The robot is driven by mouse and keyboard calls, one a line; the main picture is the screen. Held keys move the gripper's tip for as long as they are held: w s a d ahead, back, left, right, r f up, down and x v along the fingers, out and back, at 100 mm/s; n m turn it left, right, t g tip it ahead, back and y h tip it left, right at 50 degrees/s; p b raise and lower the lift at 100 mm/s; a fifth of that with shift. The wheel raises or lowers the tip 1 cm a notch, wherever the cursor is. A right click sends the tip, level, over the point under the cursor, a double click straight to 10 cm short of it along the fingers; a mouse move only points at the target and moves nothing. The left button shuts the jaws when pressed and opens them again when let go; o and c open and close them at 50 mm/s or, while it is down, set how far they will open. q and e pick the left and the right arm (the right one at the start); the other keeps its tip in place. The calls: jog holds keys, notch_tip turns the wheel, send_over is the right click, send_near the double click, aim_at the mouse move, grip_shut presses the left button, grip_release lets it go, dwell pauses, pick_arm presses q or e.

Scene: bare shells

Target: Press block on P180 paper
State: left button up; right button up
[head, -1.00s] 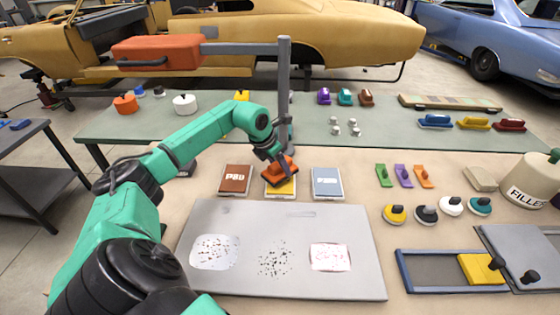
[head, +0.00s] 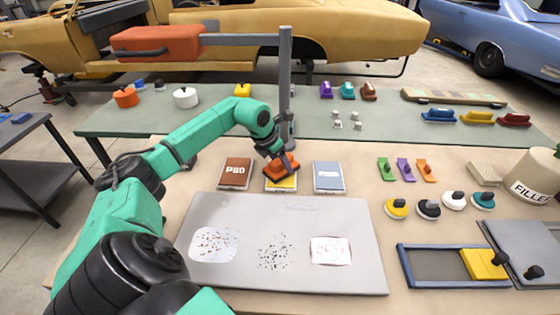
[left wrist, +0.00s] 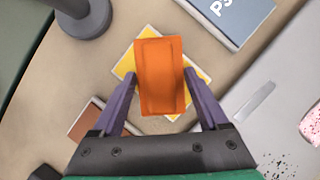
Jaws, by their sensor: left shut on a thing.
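My left gripper (head: 279,157) is shut on an orange sanding block (head: 284,167). It holds the block over the middle paper, a yellow sheet (head: 282,185) on a pad. In the left wrist view the block (left wrist: 160,80) sits between the two purple fingers, and the yellow sheet (left wrist: 124,68) shows around it, turned at an angle to it. I cannot tell whether the block touches the sheet. The block hides any print on the yellow sheet. My right gripper is not in view.
A brown P80 paper (head: 235,173) lies left of the yellow one, a blue-grey paper (head: 328,177) right. A grey post (head: 285,75) stands just behind. A grey panel (head: 270,210) with three marked patches lies in front. Scrapers, knobbed pucks and a filler tub (head: 530,180) are at right.

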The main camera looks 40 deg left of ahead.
pick_arm(q)
jog(key=shift+f, duration=0.35)
jog(key=shift+b, duration=0.3)
dwell(0.8)
notch_tip(320, 180, up, 7)
jog(key=p, duration=0.5)
dwell(0.5)
